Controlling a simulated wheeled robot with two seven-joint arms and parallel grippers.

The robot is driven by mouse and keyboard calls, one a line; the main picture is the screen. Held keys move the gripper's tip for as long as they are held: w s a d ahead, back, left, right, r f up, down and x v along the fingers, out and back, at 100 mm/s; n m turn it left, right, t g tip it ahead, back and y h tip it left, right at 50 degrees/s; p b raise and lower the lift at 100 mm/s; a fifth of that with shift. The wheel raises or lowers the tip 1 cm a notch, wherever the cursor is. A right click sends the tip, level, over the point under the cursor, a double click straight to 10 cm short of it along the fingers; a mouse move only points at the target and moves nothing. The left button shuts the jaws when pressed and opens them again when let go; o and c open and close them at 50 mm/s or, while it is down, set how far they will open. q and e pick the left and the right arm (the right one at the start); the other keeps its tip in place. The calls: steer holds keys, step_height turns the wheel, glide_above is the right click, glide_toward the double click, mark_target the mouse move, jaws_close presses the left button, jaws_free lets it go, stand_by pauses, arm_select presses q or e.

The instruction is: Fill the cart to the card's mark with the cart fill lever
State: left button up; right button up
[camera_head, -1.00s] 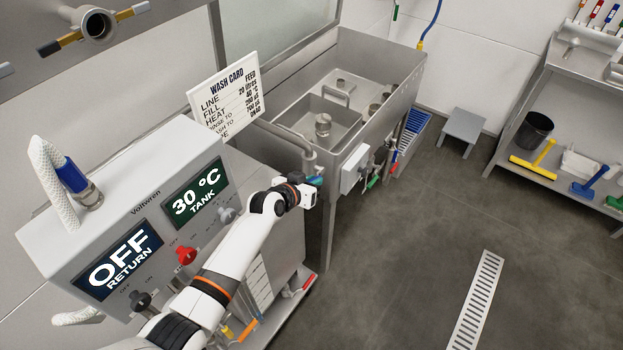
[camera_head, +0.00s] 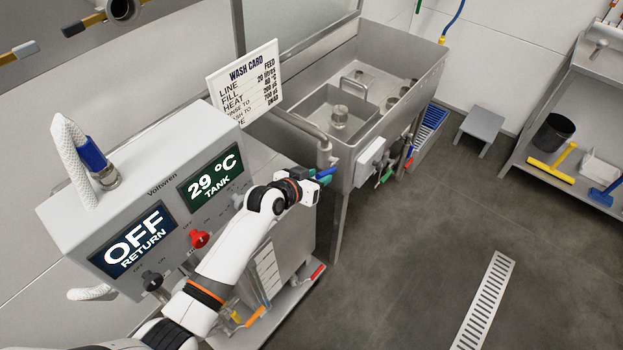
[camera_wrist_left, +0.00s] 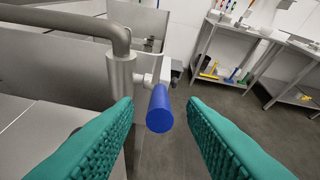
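The fill lever has a blue handle (camera_wrist_left: 160,108) on a grey pipe fitting (camera_wrist_left: 122,75); in the left wrist view it stands between and just beyond my teal fingers. My left gripper (camera_head: 321,176) is open around the line of the handle, with gaps on both sides and no clear contact. The cart (camera_head: 75,225) is a grey cabinet with displays reading "OFF RETURN" and "29 °C TANK". The white wash card (camera_head: 245,85) stands behind it, with a fill line of 20 litres. A pale marked strip (camera_head: 266,270) is on the cart's side, partly behind my arm. My right gripper is out of view.
A steel sink (camera_head: 365,150) stands behind the pipe, with a white box (camera_head: 371,154) and coloured handles on its front. The cart panel has a red knob (camera_head: 199,239) close to my arm. Open floor with a drain grate (camera_head: 484,300) lies to the right.

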arm_select(q)
steer(key=shift+v, duration=1.4)
stand_by(6.6)
